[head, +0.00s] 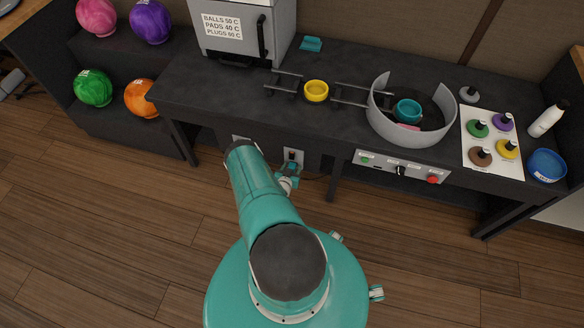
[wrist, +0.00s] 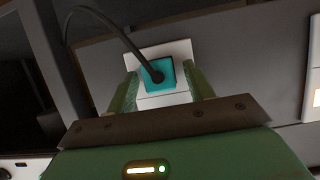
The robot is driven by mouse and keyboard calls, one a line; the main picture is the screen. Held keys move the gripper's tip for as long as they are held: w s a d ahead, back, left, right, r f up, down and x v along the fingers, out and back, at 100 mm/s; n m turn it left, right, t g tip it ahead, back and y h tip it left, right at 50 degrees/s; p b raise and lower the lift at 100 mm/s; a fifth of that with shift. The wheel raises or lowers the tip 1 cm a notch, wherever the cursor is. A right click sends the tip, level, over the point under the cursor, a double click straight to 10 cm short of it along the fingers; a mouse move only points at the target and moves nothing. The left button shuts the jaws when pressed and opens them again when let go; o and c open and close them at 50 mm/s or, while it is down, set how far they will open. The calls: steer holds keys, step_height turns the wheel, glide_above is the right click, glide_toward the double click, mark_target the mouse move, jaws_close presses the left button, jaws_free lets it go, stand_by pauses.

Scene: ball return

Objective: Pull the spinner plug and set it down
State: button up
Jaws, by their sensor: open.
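The spinner plug (wrist: 165,72) is a teal block with a black cable. In the wrist view it sits in a white wall socket (wrist: 180,48) below the counter. My gripper (wrist: 160,82) is open, with one green finger on each side of the plug and socket plate. I cannot tell whether the fingers touch the plug. In the head view my gripper (head: 288,178) is low in front of the counter, just below the white socket plate (head: 293,156). My gripper hides the plug there. The spinner (head: 411,128) is a grey round drum on the counter.
The dark counter (head: 220,85) holds a yellow bowl (head: 316,91), a board of coloured plugs or knobs (head: 490,150), a blue bowl (head: 546,165) and a white bottle (head: 546,121). A control panel (head: 400,170) is on its front. Coloured balls rest at left. The wooden floor is clear.

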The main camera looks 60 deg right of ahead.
stand_by(0.3)
jaws_close()
steer(key=shift+s+a, duration=0.25)
steer(key=shift+a, duration=1.25)
steer(key=shift+s+a, duration=0.2)
steer(key=shift+a, duration=1.25)
